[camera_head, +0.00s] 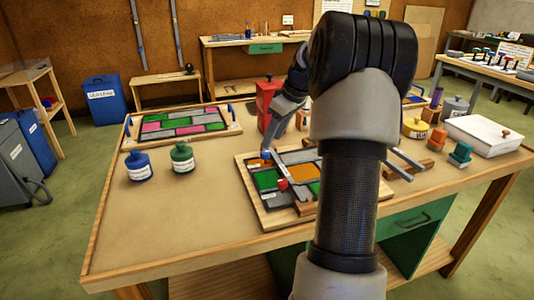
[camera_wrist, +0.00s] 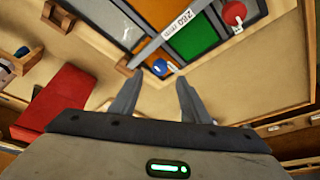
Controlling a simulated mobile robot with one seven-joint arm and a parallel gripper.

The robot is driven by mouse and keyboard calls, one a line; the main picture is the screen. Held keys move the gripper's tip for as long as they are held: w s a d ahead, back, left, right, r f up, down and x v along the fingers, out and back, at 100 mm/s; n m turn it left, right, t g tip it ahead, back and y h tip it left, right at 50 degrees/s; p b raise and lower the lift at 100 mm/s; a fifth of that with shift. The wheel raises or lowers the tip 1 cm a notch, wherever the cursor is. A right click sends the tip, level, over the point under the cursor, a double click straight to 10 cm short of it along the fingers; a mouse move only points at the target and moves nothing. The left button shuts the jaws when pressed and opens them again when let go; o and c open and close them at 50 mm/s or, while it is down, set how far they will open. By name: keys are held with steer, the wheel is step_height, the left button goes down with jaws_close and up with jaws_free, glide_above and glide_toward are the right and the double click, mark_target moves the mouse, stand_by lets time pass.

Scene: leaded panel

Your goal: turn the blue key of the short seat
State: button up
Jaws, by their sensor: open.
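The leaded panel (camera_head: 290,172) lies on the bench with green, orange and white panes. In the wrist view, a small blue key (camera_wrist: 160,66) with a pale tab sits at the panel's edge, beside an orange pane and a pale strip marked 260 mm (camera_wrist: 172,36). A round red key (camera_wrist: 234,13) is farther off, also in the head view (camera_head: 282,184). My gripper (camera_wrist: 160,80) is open and empty, its fingertips either side of the blue key in the picture. Whether they touch it I cannot tell. In the head view my gripper (camera_head: 266,148) is over the panel's far left corner.
A second coloured panel (camera_head: 178,124) lies at the back left. A blue jar (camera_head: 139,167) and a green jar (camera_head: 182,157) stand left of the work. A red container (camera_head: 268,98) stands close behind my gripper. The bench's front left is clear.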

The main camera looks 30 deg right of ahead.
mark_target(266, 152)
steer(key=b+x, duration=0.1)
steer(key=x, duration=0.5)
steer(key=shift+f, duration=0.2)
steer(key=shift+c, duration=0.3)
steer(key=c, duration=1)
